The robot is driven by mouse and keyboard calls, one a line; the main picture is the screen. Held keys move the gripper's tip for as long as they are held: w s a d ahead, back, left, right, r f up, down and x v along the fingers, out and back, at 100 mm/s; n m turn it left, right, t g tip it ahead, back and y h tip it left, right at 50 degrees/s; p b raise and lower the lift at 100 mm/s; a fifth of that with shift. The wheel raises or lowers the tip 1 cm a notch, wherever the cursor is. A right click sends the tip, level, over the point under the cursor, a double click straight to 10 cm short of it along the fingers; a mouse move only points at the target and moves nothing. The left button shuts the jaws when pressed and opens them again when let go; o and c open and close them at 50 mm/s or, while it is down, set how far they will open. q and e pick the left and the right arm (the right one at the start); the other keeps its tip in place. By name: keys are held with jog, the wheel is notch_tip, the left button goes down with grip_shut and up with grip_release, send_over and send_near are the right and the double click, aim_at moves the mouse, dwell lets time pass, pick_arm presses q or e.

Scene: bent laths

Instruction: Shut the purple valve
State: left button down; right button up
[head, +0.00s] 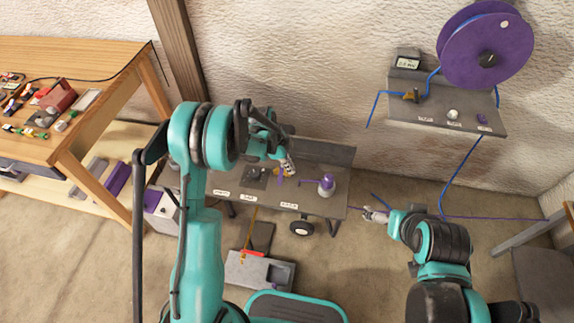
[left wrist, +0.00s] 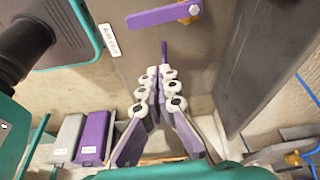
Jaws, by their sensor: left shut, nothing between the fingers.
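The purple valve lever (left wrist: 163,15) shows at the top of the left wrist view. It lies nearly level across the picture on a grey surface, with a pale round pivot at its right end. A white label (left wrist: 109,40) is at its lower left. In the head view the valve (head: 281,177) is small, on the grey cart top and close to my left gripper (head: 290,170). In the left wrist view my left gripper (left wrist: 164,52) is shut and empty, its tips just below the lever with a visible gap. My right gripper (head: 374,215) is low at the right, away from the valve.
The grey cart (head: 328,206) also carries a purple-and-white cone-shaped thing (head: 326,185). A wooden workbench (head: 100,58) stands at the left. A purple reel (head: 486,46) and a grey wall shelf (head: 455,117) with blue tubing are at the right. A grey block (head: 255,272) is on the floor.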

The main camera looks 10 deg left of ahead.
aim_at(281, 178)
pick_arm(q)
jog(key=b+x, duration=0.2)
jog(key=x, duration=0.4)
jog(key=shift+f, duration=0.15)
jog(key=a, duration=0.1)
jog(key=a+b, duration=0.1)
jog(key=a, duration=0.1)
jog(key=shift+s+a, duration=0.2)
jog(key=shift+a, duration=0.3)
jog(key=shift+a, duration=0.1)
jog(key=shift+s+a, duration=0.1)
jog(key=shift+a, duration=0.5)
jog(key=shift+d+b, duration=0.1)
jog(key=shift+b, duration=0.2)
